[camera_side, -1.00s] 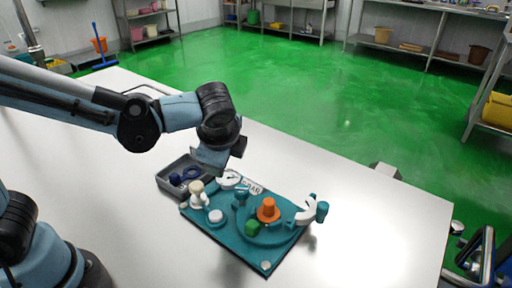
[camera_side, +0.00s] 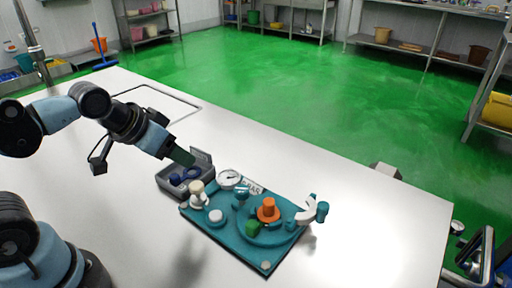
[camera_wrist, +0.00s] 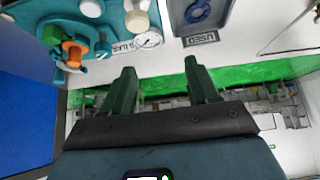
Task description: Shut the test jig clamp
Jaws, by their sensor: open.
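The teal test jig (camera_side: 232,240) lies on the white table, right of my gripper in the side view. An orange part (camera_side: 268,209) stands on its round seat, with a green block (camera_side: 253,228) beside it. A white curved arm with a teal end (camera_side: 307,213), which looks like the clamp, stands raised at the jig's right edge. My gripper (camera_side: 183,157) is above the grey tray, apart from the jig. In the wrist view, its two green fingers (camera_wrist: 158,72) are apart with nothing between them. The orange part (camera_wrist: 74,52) shows at upper left there.
A grey tray (camera_side: 170,187) labelled USED in the wrist view holds a dark blue item (camera_wrist: 197,11). The table around the jig is largely clear.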

